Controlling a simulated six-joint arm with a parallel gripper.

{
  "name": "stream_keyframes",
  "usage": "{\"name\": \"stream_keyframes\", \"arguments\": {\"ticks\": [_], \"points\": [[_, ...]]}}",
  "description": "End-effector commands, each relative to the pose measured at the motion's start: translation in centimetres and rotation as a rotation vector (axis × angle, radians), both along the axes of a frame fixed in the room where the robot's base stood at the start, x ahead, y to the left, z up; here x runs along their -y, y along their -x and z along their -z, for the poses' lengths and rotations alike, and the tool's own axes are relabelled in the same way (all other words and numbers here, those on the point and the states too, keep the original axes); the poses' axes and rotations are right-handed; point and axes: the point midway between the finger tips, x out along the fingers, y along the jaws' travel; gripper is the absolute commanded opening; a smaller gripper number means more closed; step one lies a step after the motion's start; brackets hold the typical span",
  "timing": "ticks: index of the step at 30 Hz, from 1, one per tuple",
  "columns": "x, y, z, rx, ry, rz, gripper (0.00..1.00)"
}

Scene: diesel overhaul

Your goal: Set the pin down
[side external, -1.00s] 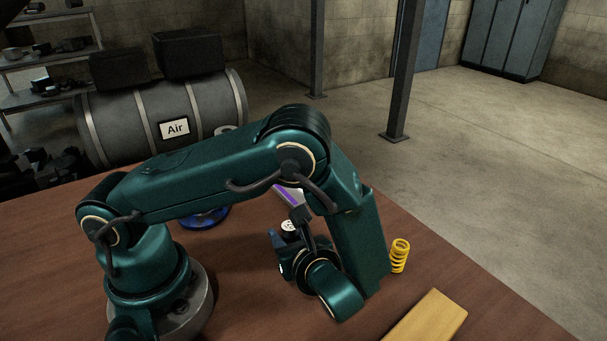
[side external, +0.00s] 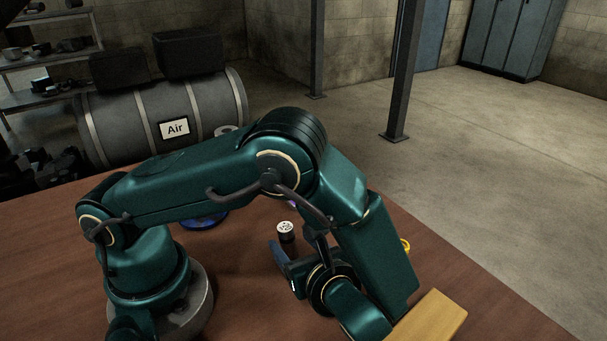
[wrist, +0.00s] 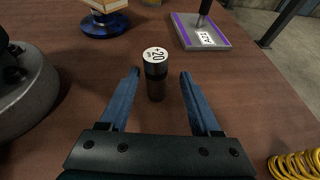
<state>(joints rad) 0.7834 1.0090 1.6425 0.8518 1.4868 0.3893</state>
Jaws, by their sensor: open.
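The pin (wrist: 156,80) is a dark cylinder with a white top marked "+20". It stands upright on the brown table, and its white top also shows in the side external view (side external: 285,227). My gripper (wrist: 160,74) is open, with one blue finger on each side of the pin and clear gaps to both. The pin stands near the fingertips, away from the palm. In the side external view my gripper (side external: 283,256) is low over the table, just in front of the pin, and my arm hides part of it.
A round blue stand (wrist: 105,24) is behind left. A yellow spring (wrist: 296,166) is at the right. A wooden block (side external: 432,318) lies at the table's front right.

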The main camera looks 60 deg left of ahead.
Motion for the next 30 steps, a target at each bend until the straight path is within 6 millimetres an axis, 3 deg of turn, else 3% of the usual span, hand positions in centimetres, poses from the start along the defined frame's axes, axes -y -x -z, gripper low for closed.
{"name": "stream_keyframes", "arguments": {"ticks": [6, 14, 20, 30], "points": [[4.2, 0.7, -1.7, 0.002, 0.004, 0.003, 0.64], [6.1, 1.0, -2.6, 0.000, 0.003, -0.001, 0.64], [5.5, 1.1, -4.0, 0.040, 0.117, -0.096, 0.64], [2.6, 2.8, -8.2, 0.291, 0.574, -0.499, 0.64]]}}
